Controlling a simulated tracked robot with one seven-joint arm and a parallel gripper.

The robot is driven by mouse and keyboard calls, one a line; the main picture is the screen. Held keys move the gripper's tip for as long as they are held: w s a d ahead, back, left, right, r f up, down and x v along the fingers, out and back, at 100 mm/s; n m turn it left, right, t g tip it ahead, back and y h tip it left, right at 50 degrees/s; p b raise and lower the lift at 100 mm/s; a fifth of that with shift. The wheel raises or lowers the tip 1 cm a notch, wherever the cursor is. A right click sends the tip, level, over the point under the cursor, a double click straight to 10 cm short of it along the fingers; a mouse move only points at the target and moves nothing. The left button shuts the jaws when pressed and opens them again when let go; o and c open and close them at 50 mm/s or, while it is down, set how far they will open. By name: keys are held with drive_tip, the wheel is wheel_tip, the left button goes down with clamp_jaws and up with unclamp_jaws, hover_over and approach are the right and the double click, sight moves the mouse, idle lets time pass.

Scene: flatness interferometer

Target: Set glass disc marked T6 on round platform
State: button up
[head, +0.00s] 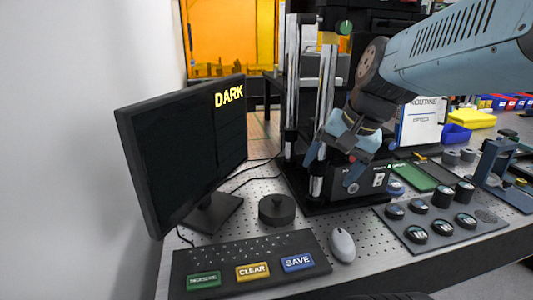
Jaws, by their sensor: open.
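Several dark round discs with pale markings sit in a grey tray (400,226) at the right of the bench. One of them (415,233) is at the tray's front left and another (465,221) is further right. The markings are too small to read, so I cannot tell which is T6. My gripper (333,167) is open, pointing down in front of the interferometer's dark base, left of the tray and above the bench. No disc shows between its fingers. I cannot make out the round platform for certain; my gripper and arm cover part of the interferometer.
A monitor (180,150) reading DARK stands at left. A button panel (250,265), a mouse (342,245) and a black round puck (277,209) lie in front. Interferometer columns (291,90) rise behind my gripper. A dark blue fixture (497,165) stands far right.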

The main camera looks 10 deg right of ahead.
drive_tip(key=n+h, duration=0.1)
drive_tip(key=n, duration=0.1)
drive_tip(key=s+r+n+t, duration=0.1)
drive_tip(key=n, duration=0.1)
drive_tip(key=s+d+n+h, duration=0.1)
drive_tip(key=n, duration=0.1)
drive_tip(key=shift+s+r+t+h, duration=0.15)
drive_tip(key=shift+s+t+h, duration=0.15)
drive_tip(key=shift+t, duration=0.1)
idle(1.0)
drive_tip(key=shift+c, duration=0.5)
